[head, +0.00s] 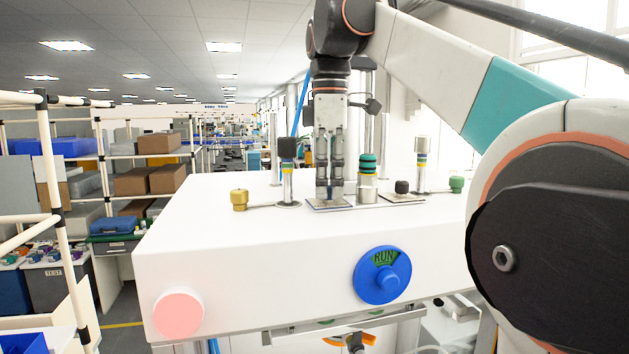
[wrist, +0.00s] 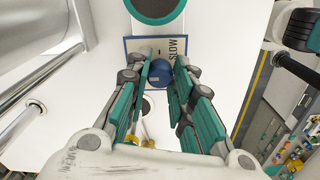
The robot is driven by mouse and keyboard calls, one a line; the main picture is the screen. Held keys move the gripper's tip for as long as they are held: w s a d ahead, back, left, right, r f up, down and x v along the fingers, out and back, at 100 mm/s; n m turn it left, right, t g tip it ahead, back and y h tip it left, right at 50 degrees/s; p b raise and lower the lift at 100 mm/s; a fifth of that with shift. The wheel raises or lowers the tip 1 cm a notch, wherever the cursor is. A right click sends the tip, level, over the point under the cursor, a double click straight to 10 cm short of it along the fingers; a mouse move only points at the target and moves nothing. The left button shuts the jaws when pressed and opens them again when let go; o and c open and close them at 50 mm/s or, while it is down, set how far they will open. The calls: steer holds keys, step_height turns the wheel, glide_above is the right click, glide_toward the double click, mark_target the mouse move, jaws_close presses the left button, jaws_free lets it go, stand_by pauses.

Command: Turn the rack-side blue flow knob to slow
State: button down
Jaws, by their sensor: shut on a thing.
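The blue flow knob (wrist: 159,73) shows in the wrist view, on a framed plate (wrist: 135,46) that reads SLOW. My gripper (wrist: 164,76) points down with its fingers on either side of the knob, shut on it. In the head view my gripper (head: 330,190) stands upright over the plate (head: 329,206) on top of the white press housing; the knob is hidden there behind the fingers. The knob's pointer and exact setting cannot be read.
A post with a dark cap (head: 287,147) and a brass fitting (head: 239,200) stand left of my gripper. A green-and-black ribbed column (head: 368,168), a small black knob (head: 402,187) and a grey-capped post (head: 422,146) stand close on the right. A blue RUN dial (head: 382,275) is on the front.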

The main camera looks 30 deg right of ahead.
steer(key=shift+m, duration=0.3)
steer(key=m+p, duration=0.1)
steer(key=m, duration=0.2)
steer(key=shift+r, duration=0.1)
steer(key=m+p, duration=0.1)
steer(key=m, duration=0.4)
steer(key=m+p, duration=0.1)
steer(key=m, duration=0.3)
steer(key=shift+m+p, duration=0.4)
steer(key=shift+m, duration=2.1)
steer(key=c, duration=1.4)
jaws_free()
